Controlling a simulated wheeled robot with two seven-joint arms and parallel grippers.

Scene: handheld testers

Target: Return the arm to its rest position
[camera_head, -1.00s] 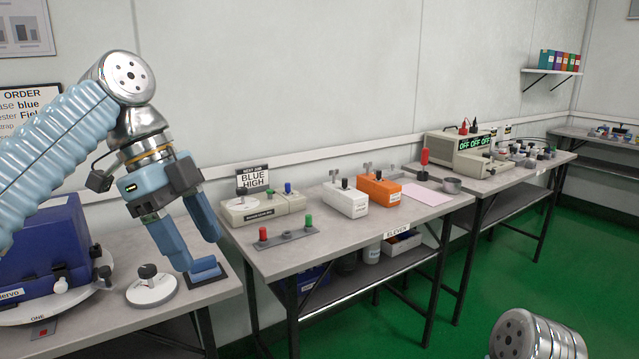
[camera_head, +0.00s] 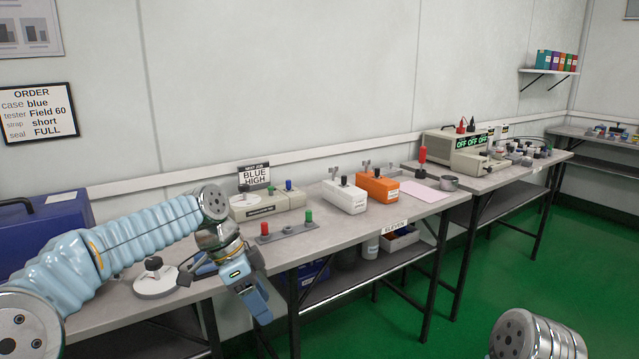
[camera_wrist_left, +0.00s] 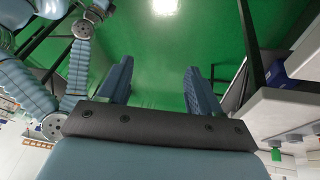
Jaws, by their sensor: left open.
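My left arm comes in from the left in the head view, bent, with its left gripper (camera_head: 258,300) hanging low in front of the left table's right end and the middle table's front left leg. In the left wrist view the two blue fingers of the left gripper (camera_wrist_left: 155,85) stand wide apart with only green floor between them, so it is open and empty. My right gripper is in neither view for certain; a silver joint of my own body shows at the bottom right of the head view.
The left table carries a blue case (camera_head: 45,230) and a white round base with a black knob (camera_head: 155,277). The middle table holds a white box (camera_head: 344,196), an orange box (camera_head: 379,188) and a red-and-green button strip (camera_head: 288,233). Open green floor (camera_head: 400,320) lies in front.

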